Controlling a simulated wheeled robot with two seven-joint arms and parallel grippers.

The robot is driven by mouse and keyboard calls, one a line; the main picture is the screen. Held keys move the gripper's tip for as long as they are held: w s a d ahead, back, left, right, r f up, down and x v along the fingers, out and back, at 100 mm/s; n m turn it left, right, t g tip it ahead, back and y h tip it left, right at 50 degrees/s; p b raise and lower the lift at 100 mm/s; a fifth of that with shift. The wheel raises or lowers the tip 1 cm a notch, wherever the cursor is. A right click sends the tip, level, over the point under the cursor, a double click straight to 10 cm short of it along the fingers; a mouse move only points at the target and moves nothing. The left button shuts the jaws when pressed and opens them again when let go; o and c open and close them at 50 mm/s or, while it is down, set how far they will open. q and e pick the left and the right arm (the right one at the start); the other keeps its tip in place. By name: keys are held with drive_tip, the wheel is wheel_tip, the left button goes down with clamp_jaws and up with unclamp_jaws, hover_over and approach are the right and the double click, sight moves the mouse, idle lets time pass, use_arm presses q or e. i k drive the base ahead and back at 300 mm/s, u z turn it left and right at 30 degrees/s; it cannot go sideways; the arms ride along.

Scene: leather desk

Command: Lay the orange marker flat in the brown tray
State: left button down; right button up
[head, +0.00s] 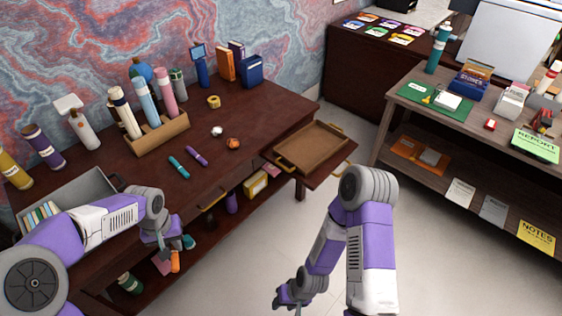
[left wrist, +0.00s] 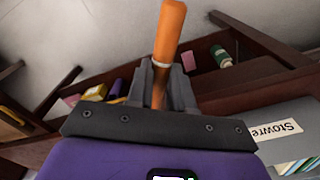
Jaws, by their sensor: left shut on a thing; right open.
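The orange marker (head: 175,262) is in my left gripper (head: 167,248), beyond the desk's front edge in the head view. In the left wrist view the marker (left wrist: 169,35) stands out lengthwise from between the shut fingers (left wrist: 172,90), with a pale ring near them. The brown tray (head: 314,146) lies at the right end of the desk, with handles on its sides, and looks empty. The left gripper is well to the left of the tray. My right gripper (head: 291,297) is open and empty, low over the floor.
Teal (head: 179,167) and purple (head: 196,156) markers lie mid-desk, near an orange crumpled ball (head: 233,143). A wooden holder (head: 158,136) with bottles stands behind. A grey box (head: 72,196) is at left. A lower shelf with items runs under the desk.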

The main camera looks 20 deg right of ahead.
sight(304, 153)
drive_tip(key=z, duration=0.5)
drive_tip(key=i, duration=0.95)
drive_tip(key=z, duration=0.6)
